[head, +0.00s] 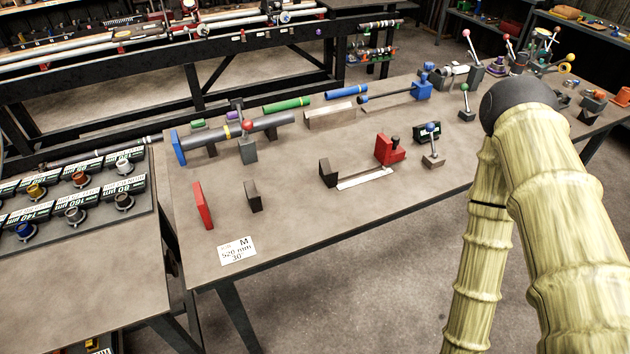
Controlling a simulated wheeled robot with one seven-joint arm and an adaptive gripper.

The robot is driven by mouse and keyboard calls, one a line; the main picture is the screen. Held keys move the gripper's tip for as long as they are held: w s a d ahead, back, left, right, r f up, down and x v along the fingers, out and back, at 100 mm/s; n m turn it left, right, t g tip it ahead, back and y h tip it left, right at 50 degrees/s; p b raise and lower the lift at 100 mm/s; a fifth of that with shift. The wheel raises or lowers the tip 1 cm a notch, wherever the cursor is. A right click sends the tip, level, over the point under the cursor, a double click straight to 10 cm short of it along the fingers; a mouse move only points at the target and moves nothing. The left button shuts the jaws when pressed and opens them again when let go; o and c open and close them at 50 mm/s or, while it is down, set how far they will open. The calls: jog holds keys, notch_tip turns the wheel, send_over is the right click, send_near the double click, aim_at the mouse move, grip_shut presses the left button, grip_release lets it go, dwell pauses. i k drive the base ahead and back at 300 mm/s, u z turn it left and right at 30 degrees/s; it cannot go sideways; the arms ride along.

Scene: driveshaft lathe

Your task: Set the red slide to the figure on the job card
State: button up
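A dark upright block (327,174) stands at the strip's left end. The scale marks are too small to read. The white job card (237,250) lies near the table's front left corner. It shows "M", a line that looks like "520 mm", and a line that looks like "30°". My jointed, pale arm fills the right side, and its gripper is not in view.
A red plate (203,205) and a dark block (253,196) stand at the left. A grey shaft (270,124) lies behind. The front middle of the table is clear.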

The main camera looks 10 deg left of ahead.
aim_at(387, 152)
jog(key=k, duration=1)
jog(key=u, duration=0.95)
jog(key=i, duration=1.5)
jog(key=z, duration=1.35)
